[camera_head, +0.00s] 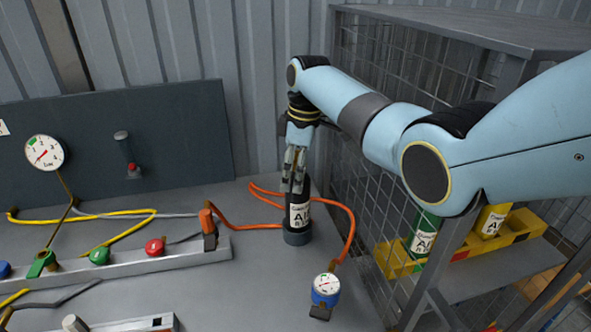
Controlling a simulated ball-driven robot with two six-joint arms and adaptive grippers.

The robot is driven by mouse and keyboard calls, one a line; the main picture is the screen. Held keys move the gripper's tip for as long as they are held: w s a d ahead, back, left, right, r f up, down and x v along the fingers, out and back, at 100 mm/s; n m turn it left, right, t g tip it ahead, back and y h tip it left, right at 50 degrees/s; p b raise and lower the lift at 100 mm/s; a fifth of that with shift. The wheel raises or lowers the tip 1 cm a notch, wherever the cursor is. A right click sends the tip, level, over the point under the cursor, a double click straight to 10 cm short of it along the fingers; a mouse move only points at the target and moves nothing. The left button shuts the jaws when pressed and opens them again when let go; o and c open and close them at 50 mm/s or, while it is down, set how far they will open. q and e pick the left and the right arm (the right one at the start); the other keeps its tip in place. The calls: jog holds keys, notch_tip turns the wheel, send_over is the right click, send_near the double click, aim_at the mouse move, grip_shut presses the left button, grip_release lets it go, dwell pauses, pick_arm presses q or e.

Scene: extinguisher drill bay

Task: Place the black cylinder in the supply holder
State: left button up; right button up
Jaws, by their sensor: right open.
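The black cylinder (298,216) stands upright on the grey bench, with a white label on its front and a grey ring at its base. My right gripper (296,178) points down at the cylinder's top from above. It is open, with its fingers around or just in front of the neck; I cannot tell whether they touch it. The supply holder (519,226), a yellow rack, stands on a shelf at the right behind wire mesh. It holds a green cylinder (424,236) and a yellow cylinder (490,220). My arm hides part of the holder. My left gripper is not in view.
An orange hose (349,225) loops around the cylinder to a blue gauge (326,288). A mesh cage wall (352,200) and post stand between bench and shelf. A manifold (180,258) with coloured knobs lies at left. The bench front centre is clear.

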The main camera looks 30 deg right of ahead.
jog(key=shift+r, duration=0.15)
notch_tip(320, 180, up, 12)
jog(key=d+b, duration=0.1)
jog(key=shift+s, duration=0.45)
jog(key=shift+d, duration=0.1)
